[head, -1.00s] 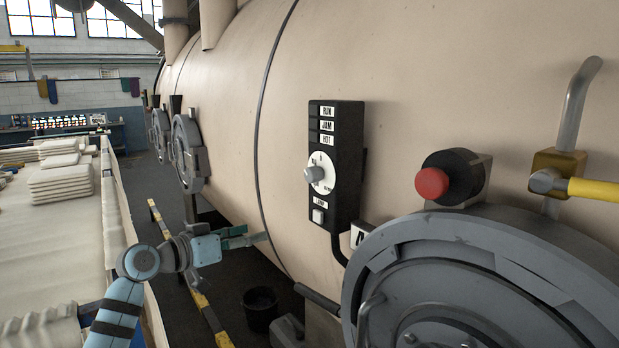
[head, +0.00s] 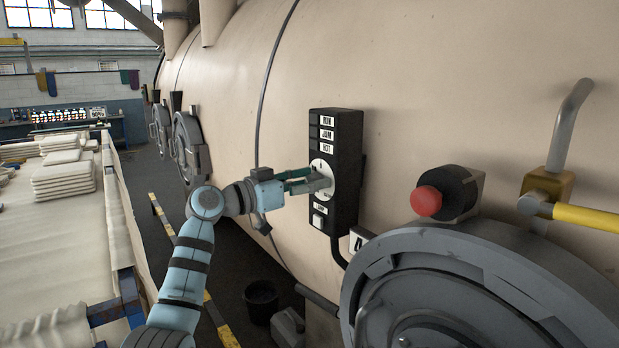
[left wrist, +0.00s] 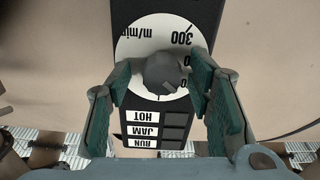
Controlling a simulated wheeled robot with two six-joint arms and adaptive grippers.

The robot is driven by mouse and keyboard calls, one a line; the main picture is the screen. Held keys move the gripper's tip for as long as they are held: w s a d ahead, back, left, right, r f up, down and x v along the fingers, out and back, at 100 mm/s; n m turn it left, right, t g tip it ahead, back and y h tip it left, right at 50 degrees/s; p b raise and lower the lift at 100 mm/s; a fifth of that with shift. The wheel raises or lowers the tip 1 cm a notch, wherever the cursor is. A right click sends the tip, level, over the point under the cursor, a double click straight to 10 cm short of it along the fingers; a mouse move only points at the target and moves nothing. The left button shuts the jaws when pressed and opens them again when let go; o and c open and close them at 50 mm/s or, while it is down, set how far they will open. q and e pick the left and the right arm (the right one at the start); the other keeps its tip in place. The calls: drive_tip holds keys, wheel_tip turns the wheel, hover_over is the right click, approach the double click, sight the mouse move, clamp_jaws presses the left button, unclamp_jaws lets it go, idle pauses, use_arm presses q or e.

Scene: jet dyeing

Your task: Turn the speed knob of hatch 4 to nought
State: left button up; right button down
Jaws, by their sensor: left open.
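The black control box (head: 346,160) is mounted on the beige vessel, with RUN, JAM and HOT labels above a white dial (head: 325,168). A plate reading 4 (head: 356,240) is below it. My left gripper (head: 322,184) is at the dial, and its fingers mostly hide the knob in the head view. In the left wrist view the grey speed knob (left wrist: 166,72) lies between the open fingers (left wrist: 163,78), with a gap seen on both sides. The dial there shows m/min and 300, upside down. My right gripper is not in view.
A red mushroom button (head: 428,200) and a large round grey hatch (head: 460,270) are to the right of the box. A yellow-handled valve (head: 560,208) is beyond them. A dark bucket (head: 261,298) stands on the floor. Stacked cloth (head: 63,175) lies at left.

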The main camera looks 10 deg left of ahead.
use_arm(q)
drive_tip(key=shift+w+a+f, duration=0.1)
drive_tip(key=shift+c, duration=1)
clamp_jaws()
